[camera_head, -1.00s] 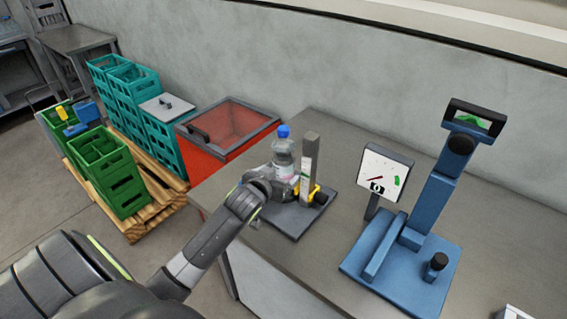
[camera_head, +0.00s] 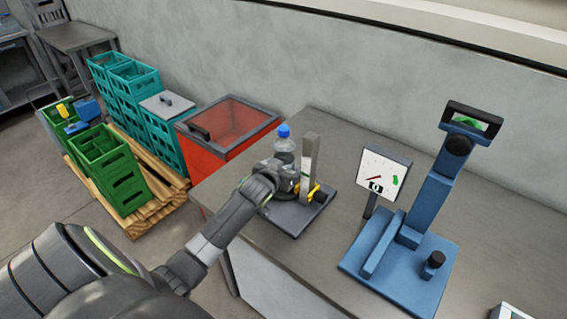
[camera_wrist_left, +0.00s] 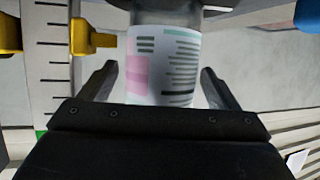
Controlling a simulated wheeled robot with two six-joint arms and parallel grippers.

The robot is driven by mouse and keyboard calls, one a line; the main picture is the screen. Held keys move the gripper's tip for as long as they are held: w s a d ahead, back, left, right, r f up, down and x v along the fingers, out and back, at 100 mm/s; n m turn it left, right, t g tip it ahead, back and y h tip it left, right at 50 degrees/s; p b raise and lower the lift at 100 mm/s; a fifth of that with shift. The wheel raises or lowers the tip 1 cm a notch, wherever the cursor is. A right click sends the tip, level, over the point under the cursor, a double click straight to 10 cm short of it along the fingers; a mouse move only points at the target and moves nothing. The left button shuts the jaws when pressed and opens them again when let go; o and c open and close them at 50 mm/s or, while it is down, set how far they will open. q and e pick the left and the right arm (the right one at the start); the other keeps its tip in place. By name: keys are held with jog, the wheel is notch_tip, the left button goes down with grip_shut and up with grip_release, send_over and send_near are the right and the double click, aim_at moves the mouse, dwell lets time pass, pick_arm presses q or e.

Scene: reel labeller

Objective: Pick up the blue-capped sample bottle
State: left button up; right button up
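The clear sample bottle (camera_head: 284,147) with a blue cap (camera_head: 284,131) stands upright on a dark base plate (camera_head: 290,222) beside a grey post. In the left wrist view, the bottle's white label (camera_wrist_left: 163,65) with a pink patch and printed lines sits between the fingers of my left gripper (camera_wrist_left: 160,85). The fingers are spread on both sides of the bottle, with a gap visible at each. In the head view my gripper hides the lower part of the bottle. My right gripper is not in view.
A grey scale post (camera_head: 309,160) with yellow parts stands close to the right of the bottle. A gauge (camera_head: 383,172) and a blue stand (camera_head: 425,205) are farther right. A red bin (camera_head: 228,128) and green crates (camera_head: 107,165) are left.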

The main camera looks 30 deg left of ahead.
pick_arm(q)
jog(key=c, duration=1.4)
jog(key=shift+w+r, duration=0.1)
jog(key=shift+r, duration=0.1)
